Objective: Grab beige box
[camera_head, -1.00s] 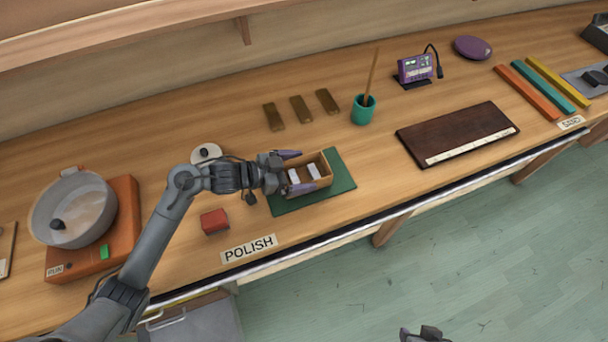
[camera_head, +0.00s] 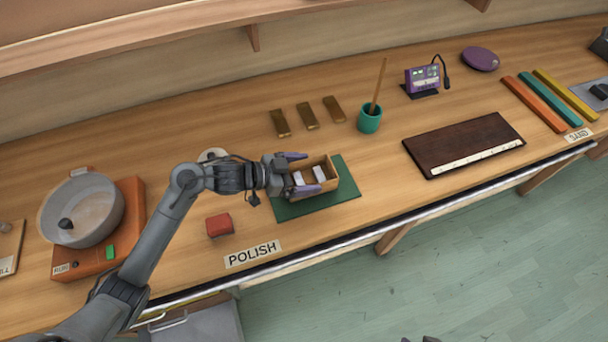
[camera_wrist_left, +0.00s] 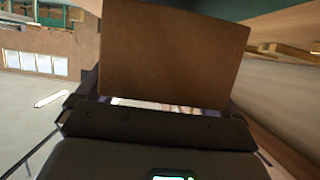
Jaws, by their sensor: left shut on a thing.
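The beige box (camera_head: 328,185) is an open-topped box with white pieces inside, over the green mat (camera_head: 344,193) in the head view. My left gripper (camera_head: 301,173) is shut on it from the left, one purple-tipped finger on the far side and one on the near side. In the left wrist view the box's flat brown wall (camera_wrist_left: 172,55) fills the upper middle. I cannot tell whether its base touches the mat. Only a dark sliver, likely of my right arm, shows at the head view's bottom edge.
A red block (camera_head: 219,225) and the POLISH label (camera_head: 252,253) lie near the front edge. Several brown bars (camera_head: 307,116) and a teal cup (camera_head: 370,118) with a stick stand behind. A dark board (camera_head: 463,146) lies right. A pot (camera_head: 81,211) sits at left.

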